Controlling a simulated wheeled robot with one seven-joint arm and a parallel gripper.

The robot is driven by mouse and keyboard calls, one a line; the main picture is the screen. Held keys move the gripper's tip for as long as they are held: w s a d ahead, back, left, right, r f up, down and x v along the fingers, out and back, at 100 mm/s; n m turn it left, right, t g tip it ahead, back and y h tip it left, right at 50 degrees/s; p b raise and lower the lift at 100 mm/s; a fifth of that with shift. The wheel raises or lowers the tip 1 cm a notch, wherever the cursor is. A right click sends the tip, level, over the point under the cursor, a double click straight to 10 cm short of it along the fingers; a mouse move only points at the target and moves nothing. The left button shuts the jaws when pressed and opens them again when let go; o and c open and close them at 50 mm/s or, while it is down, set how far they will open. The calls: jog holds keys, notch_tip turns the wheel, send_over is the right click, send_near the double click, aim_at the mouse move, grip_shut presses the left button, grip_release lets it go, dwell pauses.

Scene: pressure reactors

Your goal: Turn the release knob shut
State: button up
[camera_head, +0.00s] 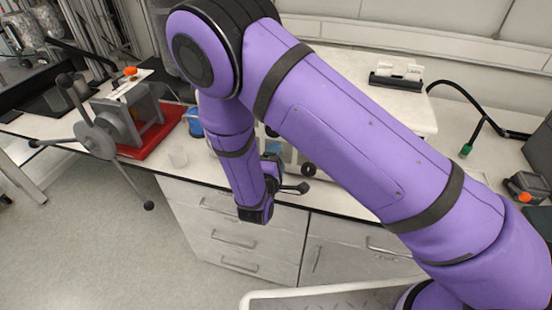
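A pale apparatus with dark round knobs stands on the bench behind my arm, mostly hidden by it. One black round knob (308,170) shows at its front, just right of my wrist. I cannot tell for sure which knob is the release knob. My purple arm reaches across the picture and bends down to the bench's front edge. A dark part at its end, which looks like my gripper (294,188), shows a little below the black knob. I cannot tell whether it touches anything, and its fingers are not clear.
At left, a grey device (118,125) with a three-armed handle (97,138) and an orange knob (130,71) stands on a red base (155,135). Drawers (232,240) lie below. A black hose (480,115) curves at right.

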jog(key=shift+s, duration=0.1)
jog(key=v, duration=1)
jog(key=shift+s, duration=0.3)
jog(key=shift+a, duration=0.2)
